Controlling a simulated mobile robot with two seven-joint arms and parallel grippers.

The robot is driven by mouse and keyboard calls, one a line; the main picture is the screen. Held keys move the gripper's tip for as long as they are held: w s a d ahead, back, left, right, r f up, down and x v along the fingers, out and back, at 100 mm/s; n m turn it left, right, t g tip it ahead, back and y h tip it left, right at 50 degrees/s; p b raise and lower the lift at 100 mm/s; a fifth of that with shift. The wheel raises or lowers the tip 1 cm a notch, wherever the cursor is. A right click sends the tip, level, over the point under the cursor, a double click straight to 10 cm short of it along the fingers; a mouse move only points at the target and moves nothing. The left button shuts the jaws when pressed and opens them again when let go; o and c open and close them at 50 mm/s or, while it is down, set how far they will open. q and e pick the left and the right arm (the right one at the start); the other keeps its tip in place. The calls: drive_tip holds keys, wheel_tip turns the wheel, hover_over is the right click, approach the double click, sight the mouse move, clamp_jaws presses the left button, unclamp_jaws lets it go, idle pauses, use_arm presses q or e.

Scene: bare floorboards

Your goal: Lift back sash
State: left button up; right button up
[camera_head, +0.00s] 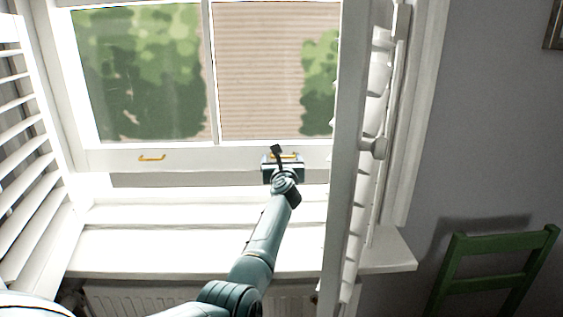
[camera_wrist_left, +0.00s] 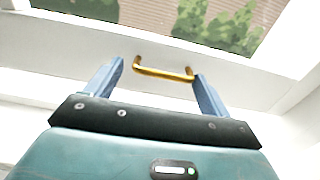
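The white window sash has a bottom rail (camera_head: 215,158) carrying two brass handles. The left handle (camera_head: 152,158) is free. My left gripper (camera_head: 283,160) is at the right handle, which it partly covers in the head view. In the left wrist view, the right handle (camera_wrist_left: 165,74) lies between and just beyond the tips of my open left gripper (camera_wrist_left: 160,73). The fingers stand apart at either end of the handle; I cannot tell whether the right finger touches it. A grey band (camera_head: 190,181) runs under the rail. My right gripper is not in view.
White louvred shutters stand open at the left (camera_head: 30,170) and right (camera_head: 349,170), the right one close beside my arm. A white sill (camera_head: 160,255) lies below, over a radiator (camera_head: 150,300). A green chair (camera_head: 490,262) stands at the right.

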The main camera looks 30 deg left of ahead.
use_arm(q)
drive_tip(key=p+v, duration=0.4)
drive_tip(key=v, duration=0.9)
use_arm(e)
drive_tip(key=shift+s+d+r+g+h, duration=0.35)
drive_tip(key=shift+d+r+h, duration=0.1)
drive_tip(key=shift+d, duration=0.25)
use_arm(q)
drive_tip(key=shift+s, duration=0.1)
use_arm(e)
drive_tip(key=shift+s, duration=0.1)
